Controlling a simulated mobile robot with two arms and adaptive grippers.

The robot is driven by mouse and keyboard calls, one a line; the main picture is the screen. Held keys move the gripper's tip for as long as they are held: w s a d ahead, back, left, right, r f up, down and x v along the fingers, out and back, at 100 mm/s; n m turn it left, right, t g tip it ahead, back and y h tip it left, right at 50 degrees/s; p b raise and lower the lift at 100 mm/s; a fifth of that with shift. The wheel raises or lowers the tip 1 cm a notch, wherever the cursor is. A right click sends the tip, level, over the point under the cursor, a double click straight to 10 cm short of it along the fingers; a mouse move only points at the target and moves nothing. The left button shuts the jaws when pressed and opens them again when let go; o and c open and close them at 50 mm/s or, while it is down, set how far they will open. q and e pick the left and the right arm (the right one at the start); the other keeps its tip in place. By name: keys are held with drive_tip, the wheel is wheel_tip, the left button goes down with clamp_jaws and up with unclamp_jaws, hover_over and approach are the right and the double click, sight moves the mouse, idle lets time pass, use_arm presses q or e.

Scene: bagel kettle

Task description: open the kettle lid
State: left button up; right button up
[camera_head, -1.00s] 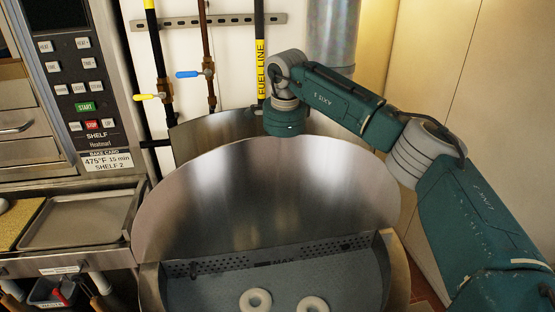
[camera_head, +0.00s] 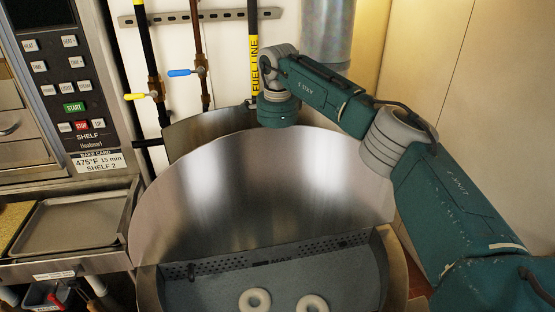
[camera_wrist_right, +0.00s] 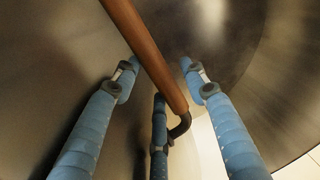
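The kettle lid (camera_head: 265,185) is a large round steel disc. In the head view it stands raised and tilted up at the back of the kettle (camera_head: 150,290). Two bagels (camera_head: 254,300) show inside the open kettle. My right arm reaches over from the right, and its hand is hidden behind the lid. In the right wrist view my right gripper (camera_wrist_right: 158,72) is open, its blue fingers spread on both sides of the lid's wooden handle (camera_wrist_right: 145,50). A third finger lies below, near the handle's dark bracket. Contact is unclear. My left gripper is out of view.
Pipes with a yellow valve (camera_head: 137,97) and a blue valve (camera_head: 182,72) run up the wall behind the kettle. An oven panel (camera_head: 65,80) and a metal tray (camera_head: 70,222) stand at the left. A bare wall (camera_head: 455,80) is at the right.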

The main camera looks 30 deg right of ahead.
drive_tip(key=shift+w+d, duration=0.1)
drive_tip(key=shift+w, duration=0.3)
drive_tip(key=shift+s+r, duration=0.1)
drive_tip(key=shift+r, duration=0.05)
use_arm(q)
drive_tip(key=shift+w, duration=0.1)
use_arm(e)
wheel_tip(320, 180, up, 12)
drive_tip(key=shift+s, duration=0.3)
drive_tip(key=shift+a+f, duration=0.2)
